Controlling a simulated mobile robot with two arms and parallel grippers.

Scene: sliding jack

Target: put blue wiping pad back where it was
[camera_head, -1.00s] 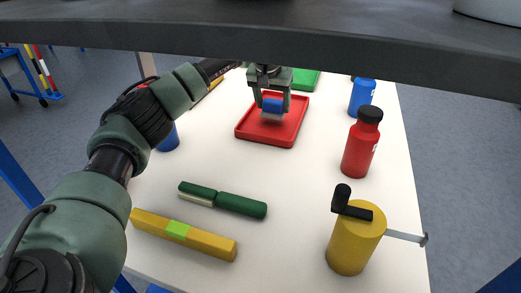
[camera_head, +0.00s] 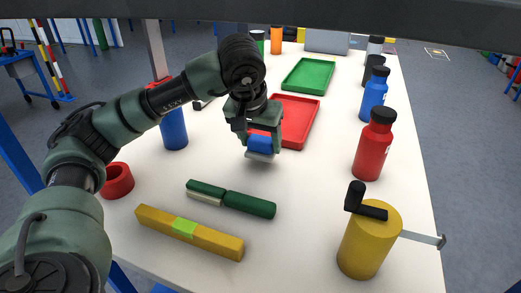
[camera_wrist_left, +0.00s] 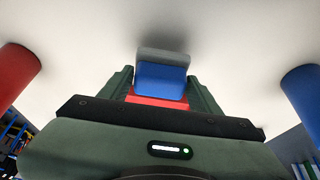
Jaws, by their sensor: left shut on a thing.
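The blue wiping pad (camera_head: 260,147), with a grey underside, is held between the fingers of my left gripper (camera_head: 259,142). It hangs above the white table, just in front of the red tray (camera_head: 300,123). The pad also shows in the left wrist view (camera_wrist_left: 161,76), between both fingers of my left gripper (camera_wrist_left: 160,92). My left gripper and forearm cover the tray's left part. The visible part of the tray is empty. My right gripper is out of view.
A green-and-cream tool (camera_head: 231,199) and a yellow bar (camera_head: 189,232) lie in front. A yellow cylinder with a black crank (camera_head: 369,241), a red bottle (camera_head: 374,147) and a blue bottle (camera_head: 374,95) stand right. A blue cylinder (camera_head: 173,130) and red ring (camera_head: 117,181) are left. A green tray (camera_head: 308,74) lies behind.

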